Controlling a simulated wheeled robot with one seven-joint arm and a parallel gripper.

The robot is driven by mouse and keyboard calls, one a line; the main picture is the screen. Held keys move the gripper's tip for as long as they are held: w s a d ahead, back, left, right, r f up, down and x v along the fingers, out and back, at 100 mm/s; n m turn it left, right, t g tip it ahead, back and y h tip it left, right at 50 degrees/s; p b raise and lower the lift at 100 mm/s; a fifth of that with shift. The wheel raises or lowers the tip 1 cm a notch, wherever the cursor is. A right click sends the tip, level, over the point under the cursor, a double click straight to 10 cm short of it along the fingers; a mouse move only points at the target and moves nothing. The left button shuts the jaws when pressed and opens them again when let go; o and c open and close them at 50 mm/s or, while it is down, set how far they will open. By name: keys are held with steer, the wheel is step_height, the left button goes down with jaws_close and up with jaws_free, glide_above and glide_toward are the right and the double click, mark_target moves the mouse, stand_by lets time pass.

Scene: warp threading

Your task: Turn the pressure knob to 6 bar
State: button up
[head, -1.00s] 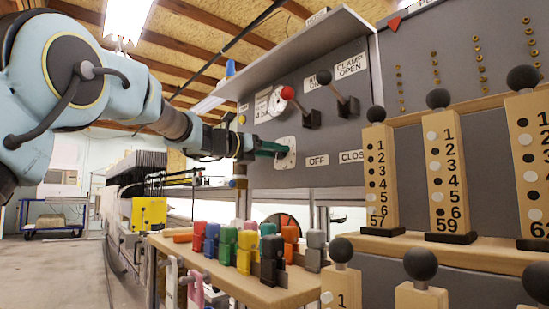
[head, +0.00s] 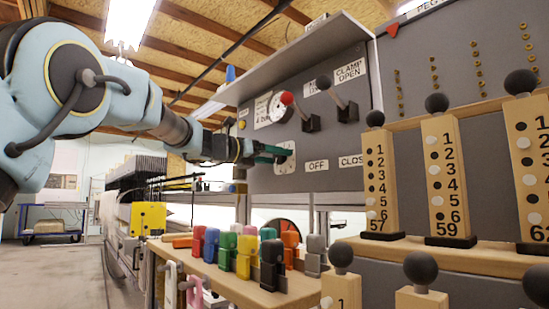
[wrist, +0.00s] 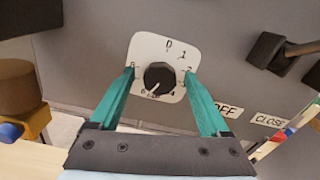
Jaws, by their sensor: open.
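The pressure knob (wrist: 159,77) is a round black knob with a white pointer line, on a white numbered plate (wrist: 140,48) on the grey panel. In the wrist view its line points down and slightly left, toward the lower numbers, which are partly hidden and too small to read surely. My gripper (wrist: 160,72) is open, with one green finger on each side of the knob and visible gaps between; contact is not seen. In the head view my gripper (head: 286,154) is at the knob plate (head: 287,166), and the knob is hidden.
A round gauge (head: 268,108) is above the knob plate; its reading is unclear. A red-tipped lever (head: 288,98) and a black lever (head: 346,108) stick out to the right. Coloured pegs (head: 245,250) stand on a wooden shelf below. Numbered wooden blocks (head: 442,175) stand at right.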

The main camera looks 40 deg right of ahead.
steer(key=shift+a, duration=0.1)
steer(key=a, duration=1)
steer(key=shift+w+a+p, duration=0.3)
steer(key=shift+a+p, duration=0.05)
